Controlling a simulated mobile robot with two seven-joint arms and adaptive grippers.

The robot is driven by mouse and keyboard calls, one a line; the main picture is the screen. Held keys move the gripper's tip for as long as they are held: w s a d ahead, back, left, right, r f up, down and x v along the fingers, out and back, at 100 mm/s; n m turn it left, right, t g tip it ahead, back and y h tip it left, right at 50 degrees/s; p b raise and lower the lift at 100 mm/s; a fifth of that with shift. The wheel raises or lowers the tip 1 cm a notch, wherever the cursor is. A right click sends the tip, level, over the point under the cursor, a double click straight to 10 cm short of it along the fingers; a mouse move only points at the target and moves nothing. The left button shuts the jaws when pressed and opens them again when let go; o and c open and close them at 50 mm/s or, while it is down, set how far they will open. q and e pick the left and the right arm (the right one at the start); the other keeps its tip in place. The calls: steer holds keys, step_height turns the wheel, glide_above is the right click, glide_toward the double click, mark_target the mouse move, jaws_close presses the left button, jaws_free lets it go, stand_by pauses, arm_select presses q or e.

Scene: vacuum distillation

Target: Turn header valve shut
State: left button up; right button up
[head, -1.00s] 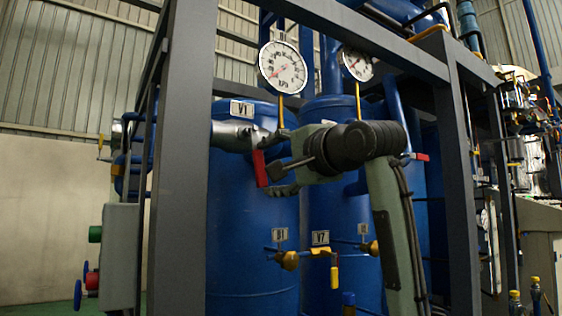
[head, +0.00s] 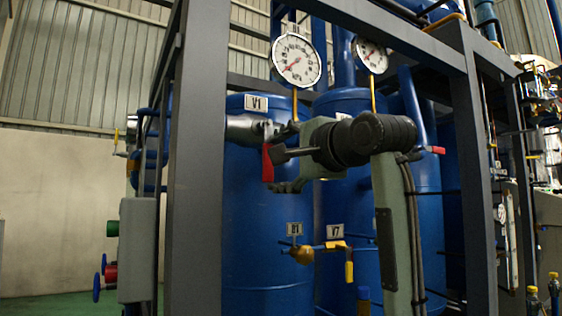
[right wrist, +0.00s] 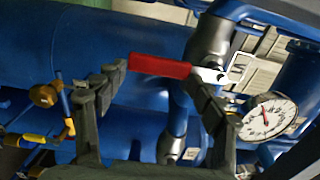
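The header valve's red lever (head: 267,163) hangs down from a metal pipe below the V1 label (head: 256,102) in the head view. My right gripper (head: 278,158) is beside it, one finger above and one below. In the right wrist view, the red lever (right wrist: 158,66) lies across the gap just ahead of the fingertips, with its metal root at the right. There my right gripper (right wrist: 155,82) is open, its fingers well apart. I cannot tell whether a finger touches the lever. My left gripper is not in view.
Two gauges (head: 297,60) sit above blue tanks (head: 262,215). A grey frame post (head: 192,190) stands left of the valve. Yellow-handled valves (head: 301,253) are below. Another red handle (head: 437,150) is to the right of my arm.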

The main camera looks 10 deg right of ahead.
steer(key=shift+o, duration=1.1)
steer(key=shift+a, duration=0.15)
steer(key=shift+f, duration=0.1)
steer(key=v, duration=1.2)
